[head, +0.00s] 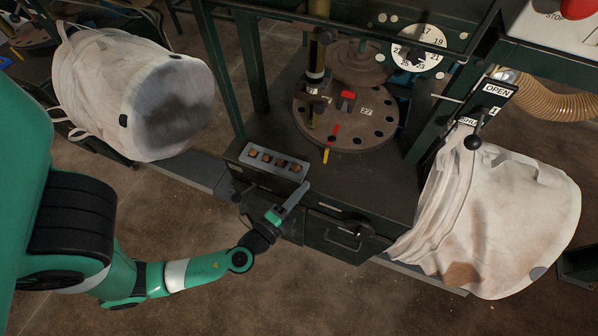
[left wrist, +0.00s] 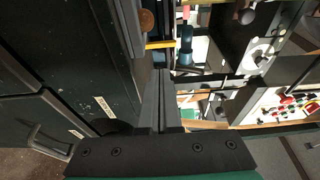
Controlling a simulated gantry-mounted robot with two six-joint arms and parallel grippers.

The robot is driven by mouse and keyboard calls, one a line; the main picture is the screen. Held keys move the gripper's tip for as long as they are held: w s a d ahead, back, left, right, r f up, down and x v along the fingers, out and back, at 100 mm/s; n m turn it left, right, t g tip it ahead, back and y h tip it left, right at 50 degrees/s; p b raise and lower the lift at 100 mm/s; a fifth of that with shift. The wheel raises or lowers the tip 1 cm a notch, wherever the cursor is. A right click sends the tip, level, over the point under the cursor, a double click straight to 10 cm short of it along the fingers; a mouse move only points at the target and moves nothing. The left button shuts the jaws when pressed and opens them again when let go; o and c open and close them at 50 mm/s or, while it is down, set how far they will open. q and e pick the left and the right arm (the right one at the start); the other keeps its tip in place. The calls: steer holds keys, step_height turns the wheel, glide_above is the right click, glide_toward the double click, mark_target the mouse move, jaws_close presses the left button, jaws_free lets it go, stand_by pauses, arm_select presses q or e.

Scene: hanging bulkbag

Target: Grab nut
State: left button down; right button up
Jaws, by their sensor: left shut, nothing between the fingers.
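Several small brown nuts (head: 281,163) sit in a row in a grey tray (head: 262,168) on the front left of the machine bench in the head view. One round brown piece, likely a nut (left wrist: 147,20), shows near the top of the left wrist view, beside the grey tray edge. My left gripper (head: 302,187) is just in front of the tray's right end. Its fingers are together and empty, apart from the nuts; they also show in the left wrist view (left wrist: 161,76). My right gripper is not in view.
A round indexing plate (head: 375,130) with holes stands behind the tray. A drawer with a handle (head: 345,235) is below the bench top. White bulk bags hang at left (head: 105,105) and right (head: 510,190). A yellow pointer (head: 326,155) juts out near the tray.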

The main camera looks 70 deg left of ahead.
mark_target(299, 177)
arm_select(q)
steer(key=x, duration=0.5)
steer(key=shift+s+a+f, duration=0.15)
steer(key=shift+s+a, duration=0.1)
steer(key=shift+a, duration=0.1)
steer(key=shift+s+a+b, duration=0.35)
steer(key=shift+s+a, duration=0.3)
steer(key=shift+s, duration=0.4)
steer(key=shift+s+a, duration=0.15)
steer(key=shift+s, duration=0.25)
steer(key=shift+w, duration=0.1)
